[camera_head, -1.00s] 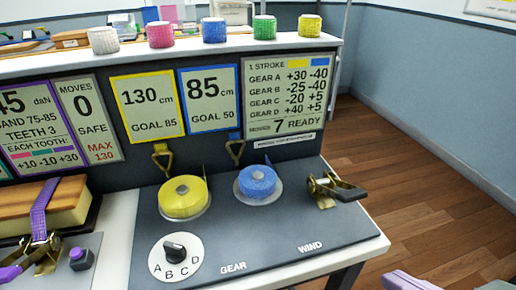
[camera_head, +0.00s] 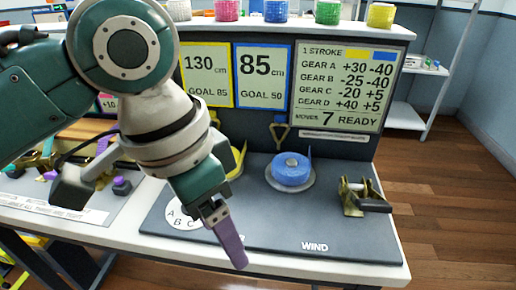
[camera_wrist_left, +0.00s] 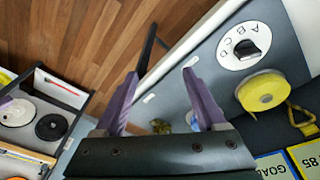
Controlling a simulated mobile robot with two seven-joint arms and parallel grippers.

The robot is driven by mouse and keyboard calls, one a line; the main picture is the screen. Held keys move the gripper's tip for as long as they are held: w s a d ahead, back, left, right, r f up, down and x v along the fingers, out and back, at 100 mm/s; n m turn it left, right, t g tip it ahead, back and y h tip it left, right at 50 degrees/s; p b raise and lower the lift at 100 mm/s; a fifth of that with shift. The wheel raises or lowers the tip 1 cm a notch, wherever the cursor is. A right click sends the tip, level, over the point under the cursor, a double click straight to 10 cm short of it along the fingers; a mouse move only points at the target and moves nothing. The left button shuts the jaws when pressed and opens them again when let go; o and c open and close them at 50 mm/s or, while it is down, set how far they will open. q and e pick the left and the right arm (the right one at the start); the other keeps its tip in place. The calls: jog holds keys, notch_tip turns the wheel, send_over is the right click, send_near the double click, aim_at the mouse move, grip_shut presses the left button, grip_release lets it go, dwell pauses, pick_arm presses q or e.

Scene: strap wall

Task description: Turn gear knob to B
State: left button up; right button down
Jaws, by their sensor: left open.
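The gear dial (camera_wrist_left: 264,58) is a white disc with letters around a black gear knob (camera_wrist_left: 246,48), at the upper right of the left wrist view. Which letter the knob points to is not clear. In the head view the dial (camera_head: 178,216) is partly covered by my left arm, and the knob is hidden there. My left gripper (camera_head: 230,238) is over the front of the grey panel, right of the dial. In the wrist view the gripper (camera_wrist_left: 160,76) has its purple fingers apart, empty, and clear of the knob. My right gripper is not in view.
A yellow strap spool (camera_wrist_left: 264,90) sits beside the dial. A blue spool (camera_head: 290,170) and a brass ratchet (camera_head: 362,196) stand to the right on the panel. Signs (camera_head: 340,85) line the board behind. Wooden floor (camera_head: 450,200) is open at right.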

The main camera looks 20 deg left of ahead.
pick_arm(q)
jog(key=w+a+r+n+g+y+b, duration=0.1)
jog(key=w+a+r+n+y+b, duration=0.15)
jog(key=w+a+b, duration=0.5)
jog(key=shift+h, duration=0.35)
jog(key=a+f, duration=0.1)
jog(key=f, duration=0.2)
jog(key=a+f, duration=0.1)
jog(key=f, duration=0.1)
jog(key=a+f, duration=0.1)
jog(key=f, duration=0.2)
jog(key=shift+w+a+f, duration=0.2)
jog(key=shift+a+f, duration=0.15)
jog(key=shift+a, duration=0.05)
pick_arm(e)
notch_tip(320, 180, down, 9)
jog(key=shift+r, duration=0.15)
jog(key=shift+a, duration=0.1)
pick_arm(q)
grip_shut()
